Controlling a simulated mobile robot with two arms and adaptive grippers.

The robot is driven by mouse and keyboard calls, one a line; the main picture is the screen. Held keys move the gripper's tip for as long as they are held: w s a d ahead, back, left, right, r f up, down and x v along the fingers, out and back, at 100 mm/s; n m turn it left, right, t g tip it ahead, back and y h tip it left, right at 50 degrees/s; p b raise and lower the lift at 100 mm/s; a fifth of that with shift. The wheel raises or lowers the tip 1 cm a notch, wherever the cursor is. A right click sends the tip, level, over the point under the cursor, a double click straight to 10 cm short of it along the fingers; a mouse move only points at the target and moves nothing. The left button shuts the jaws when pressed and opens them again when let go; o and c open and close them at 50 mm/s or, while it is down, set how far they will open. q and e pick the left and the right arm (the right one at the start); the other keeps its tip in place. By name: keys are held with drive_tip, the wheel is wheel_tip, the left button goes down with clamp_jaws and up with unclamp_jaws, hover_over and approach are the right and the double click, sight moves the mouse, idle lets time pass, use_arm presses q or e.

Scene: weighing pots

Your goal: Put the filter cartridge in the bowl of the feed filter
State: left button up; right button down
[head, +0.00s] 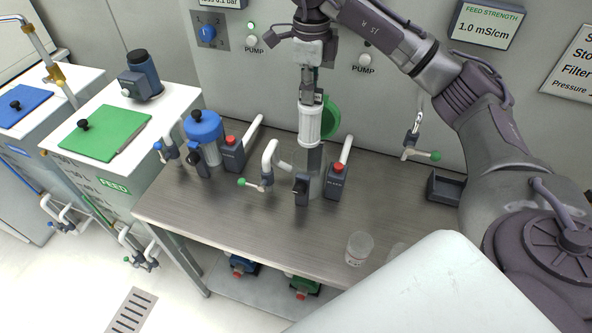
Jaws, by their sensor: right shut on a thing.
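My right gripper (307,92) reaches down from above and is shut on the top of the white ribbed filter cartridge (310,124). The cartridge hangs upright. Under it stands the feed filter, with a clear bowl (316,186) that is hard to make out. The cartridge is in line with the bowl in this view; I cannot tell whether its lower end is above the rim or inside. The green filter lid (330,118) is tipped up behind the cartridge, partly hidden by it. My left gripper is not in view.
A blue-capped filter (204,138) stands to the left on the steel bench (230,218). Valves with green-tipped handles (254,184) and red-topped blocks (338,178) flank the feed filter. A clear cup (359,248) stands near the front edge. A dark tray (444,188) lies at right.

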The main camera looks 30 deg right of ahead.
sight(311, 123)
drive_tip(key=shift+d+f, duration=0.1)
drive_tip(key=shift+f, duration=0.15)
drive_tip(key=shift+m, duration=0.3)
drive_tip(key=f, duration=0.5)
drive_tip(key=s+f, duration=0.1)
drive_tip(key=f, duration=0.1)
drive_tip(key=shift+s+f+b, duration=0.1)
drive_tip(key=shift+f+b, duration=0.15)
drive_tip(key=shift+b, duration=0.05)
drive_tip(key=f, duration=0.2)
drive_tip(key=f+p, duration=0.1)
drive_tip(key=shift+w+f, duration=0.2)
drive_tip(key=shift+f, duration=1.1)
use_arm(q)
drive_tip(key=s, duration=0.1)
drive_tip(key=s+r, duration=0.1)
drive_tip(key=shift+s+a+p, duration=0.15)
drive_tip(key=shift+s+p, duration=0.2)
use_arm(e)
wheel_tip(311, 123, down, 4)
drive_tip(key=shift+r, duration=0.1)
drive_tip(key=c, duration=1.2)
unclamp_jaws()
drive_tip(key=shift+c, duration=0.2)
